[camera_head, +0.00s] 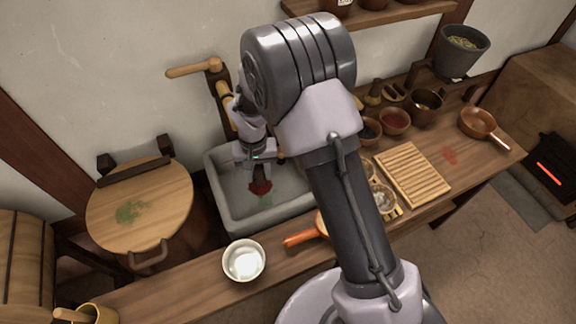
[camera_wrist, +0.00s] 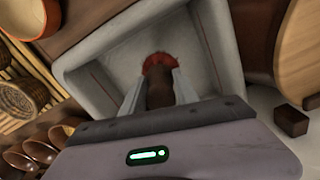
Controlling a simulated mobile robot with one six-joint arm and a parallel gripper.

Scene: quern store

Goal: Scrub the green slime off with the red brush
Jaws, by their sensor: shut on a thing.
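My gripper (camera_head: 258,168) points down into the grey stone basin (camera_head: 225,205) and is shut on the brown handle of the red brush (camera_head: 261,188). In the wrist view the brush's red bristles (camera_wrist: 158,60) face the basin floor (camera_wrist: 120,52); whether they touch it I cannot tell. A small greenish patch (camera_head: 265,199) shows at the bristles in the head view, partly hidden by them. Another green patch of slime (camera_head: 131,211) lies on the round wooden board (camera_head: 166,213) left of the basin.
A white bowl (camera_head: 243,276) and an orange handle (camera_head: 302,239) lie at the counter's front. A slatted wooden board (camera_head: 412,175), small bowls (camera_head: 396,120) and a copper pan (camera_head: 478,122) stand to the right. A wooden-handled tap (camera_head: 195,69) rises behind the basin. My arm hides part of the counter.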

